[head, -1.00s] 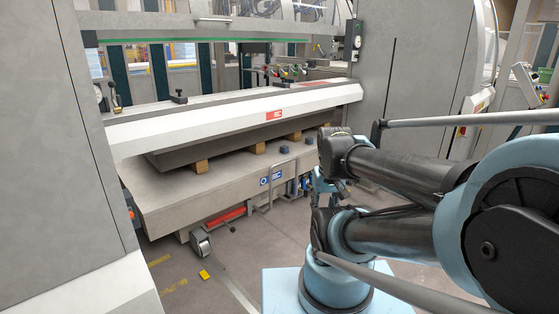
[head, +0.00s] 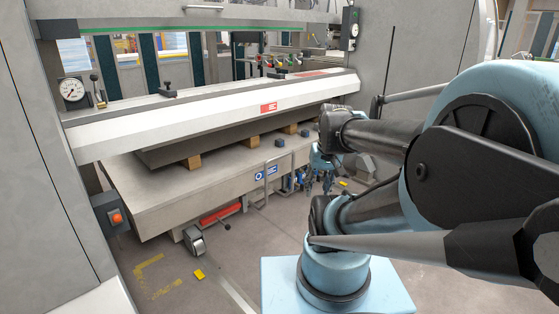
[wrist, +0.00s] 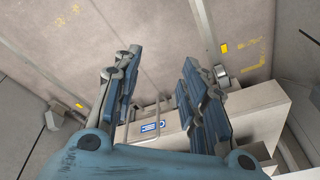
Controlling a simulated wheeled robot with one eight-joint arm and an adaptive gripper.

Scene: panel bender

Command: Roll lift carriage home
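The lift carriage (head: 160,205) is a long grey cart under the white beam of the bender, with a dark sheet (head: 225,142) on wooden blocks. On its front are a thin grey U-shaped handle (head: 266,187), a blue label (head: 266,173), a red cylinder (head: 220,213) and a caster wheel (head: 194,241). My gripper (head: 322,182) is just right of the handle in the head view, partly hidden by my arm. In the wrist view my gripper (wrist: 158,60) is open and empty; the handle (wrist: 125,130) and label (wrist: 149,127) show between and beyond its fingers. I see no contact.
A yellow block (head: 199,274) lies on the floor near the caster, beside yellow corner markings (head: 150,270). A box with an orange button (head: 112,217) is at the carriage's left end. A grey cabinet wall (head: 45,200) stands at left.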

